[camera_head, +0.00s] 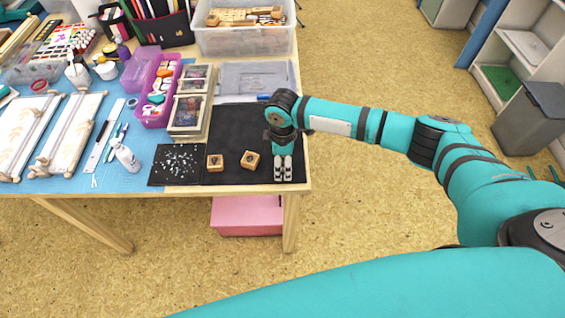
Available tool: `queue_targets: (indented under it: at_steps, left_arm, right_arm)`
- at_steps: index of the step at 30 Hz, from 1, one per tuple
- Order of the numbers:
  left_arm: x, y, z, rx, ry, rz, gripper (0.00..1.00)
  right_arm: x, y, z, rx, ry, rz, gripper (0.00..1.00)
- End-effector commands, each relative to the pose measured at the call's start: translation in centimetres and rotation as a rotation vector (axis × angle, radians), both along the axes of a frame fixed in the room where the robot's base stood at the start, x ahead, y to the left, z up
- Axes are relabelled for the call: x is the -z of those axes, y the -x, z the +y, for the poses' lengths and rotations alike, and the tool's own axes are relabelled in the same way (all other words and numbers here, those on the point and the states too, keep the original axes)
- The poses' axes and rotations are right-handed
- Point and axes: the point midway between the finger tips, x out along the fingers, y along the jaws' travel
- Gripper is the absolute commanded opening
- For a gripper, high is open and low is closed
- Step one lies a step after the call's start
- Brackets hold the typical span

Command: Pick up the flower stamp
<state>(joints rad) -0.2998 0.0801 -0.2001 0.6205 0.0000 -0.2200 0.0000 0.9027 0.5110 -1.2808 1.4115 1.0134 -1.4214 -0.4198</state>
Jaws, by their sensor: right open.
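Two small wooden stamps lie on the black mat (235,125) near the front edge of the table. The left stamp (215,163) and the right stamp (250,160) each have a dark mark on top. The marks are too small to tell which one is the flower stamp. My right gripper (283,176) points down over the right part of the mat, just right of the right stamp and apart from it. It is open, with nothing seen between its fingers. My left gripper is not in view.
A black sheet with pale specks (175,165) lies left of the stamps. A white bottle (126,157), a purple tray (160,92) and a clear bin (243,40) crowd the left and back. A pink box (246,216) sits under the table.

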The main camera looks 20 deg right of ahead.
Motion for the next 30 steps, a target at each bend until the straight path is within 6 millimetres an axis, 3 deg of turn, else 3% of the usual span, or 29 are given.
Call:
queue_targets:
  at_steps: [7, 19, 30]
  left_arm:
    - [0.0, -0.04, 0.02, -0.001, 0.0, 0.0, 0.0]
    - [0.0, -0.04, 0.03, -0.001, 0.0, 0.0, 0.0]
    - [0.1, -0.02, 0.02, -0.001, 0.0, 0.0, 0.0]
  right_arm:
    - [0.16, -0.02, 0.01, 0.0, -0.001, -0.001, 0.67]
    - [0.11, -0.04, 0.01, 0.0, -0.001, -0.001, 0.15]
    - [-0.37, -0.1, 0.03, 0.001, -0.002, -0.003, 0.15]
